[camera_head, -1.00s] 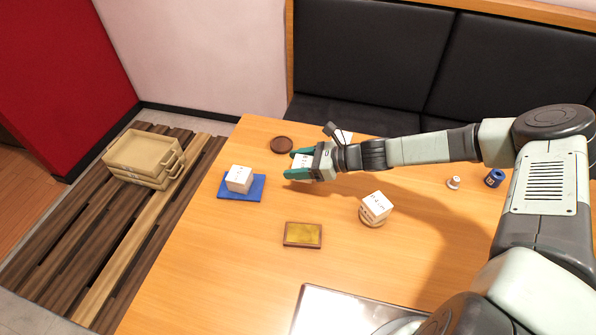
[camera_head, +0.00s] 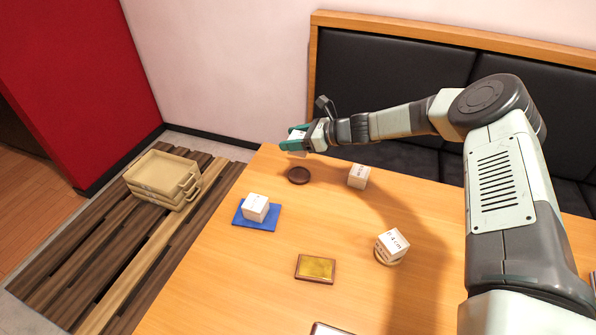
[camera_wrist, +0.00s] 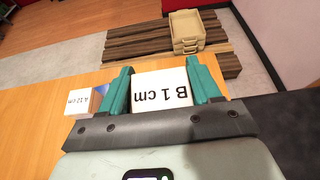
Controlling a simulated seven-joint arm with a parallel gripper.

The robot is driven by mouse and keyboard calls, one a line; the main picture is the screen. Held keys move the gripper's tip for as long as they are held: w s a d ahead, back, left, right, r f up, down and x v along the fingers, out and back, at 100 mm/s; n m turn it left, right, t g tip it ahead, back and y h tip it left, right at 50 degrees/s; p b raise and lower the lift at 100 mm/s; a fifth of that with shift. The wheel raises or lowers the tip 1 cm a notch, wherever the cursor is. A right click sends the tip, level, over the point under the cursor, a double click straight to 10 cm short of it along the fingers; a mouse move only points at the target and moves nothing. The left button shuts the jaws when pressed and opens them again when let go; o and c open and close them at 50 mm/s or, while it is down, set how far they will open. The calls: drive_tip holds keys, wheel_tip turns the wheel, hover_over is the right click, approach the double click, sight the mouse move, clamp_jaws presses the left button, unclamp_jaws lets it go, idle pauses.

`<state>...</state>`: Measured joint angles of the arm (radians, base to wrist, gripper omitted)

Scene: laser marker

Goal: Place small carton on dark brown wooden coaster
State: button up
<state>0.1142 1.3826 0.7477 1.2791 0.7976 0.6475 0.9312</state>
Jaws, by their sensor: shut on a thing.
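My gripper (camera_head: 292,139) is shut on a small white carton, whose white face shows between the teal fingers. In the wrist view the carton (camera_wrist: 162,90) bears the print "B 1 cm" and sits between both fingers (camera_wrist: 160,82). The dark brown round coaster (camera_head: 298,175) lies on the table near its far left edge, empty. In the head view my gripper appears just above the coaster in the picture, held up clear of the table. The coaster does not show in the wrist view.
A white carton (camera_head: 256,205) stands on a blue square coaster (camera_head: 241,218); another (camera_head: 391,243) stands on a light wooden round coaster (camera_head: 388,260). A third carton (camera_head: 358,176) stands on bare table. A framed yellow coaster (camera_head: 315,268) is empty. Tan trays (camera_head: 160,177) sit beyond the table.

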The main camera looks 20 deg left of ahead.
wheel_tip(320, 180, down, 9)
drive_tip(key=shift+f, duration=0.15)
drive_tip(key=shift+f, duration=0.1)
idle(0.3)
drive_tip(key=o, duration=1.1)
drive_tip(key=shift+d+r, duration=0.15)
drive_tip(key=shift+r, duration=0.05)
drive_tip(key=v, duration=1.1)
drive_tip(key=shift+d, duration=0.35)
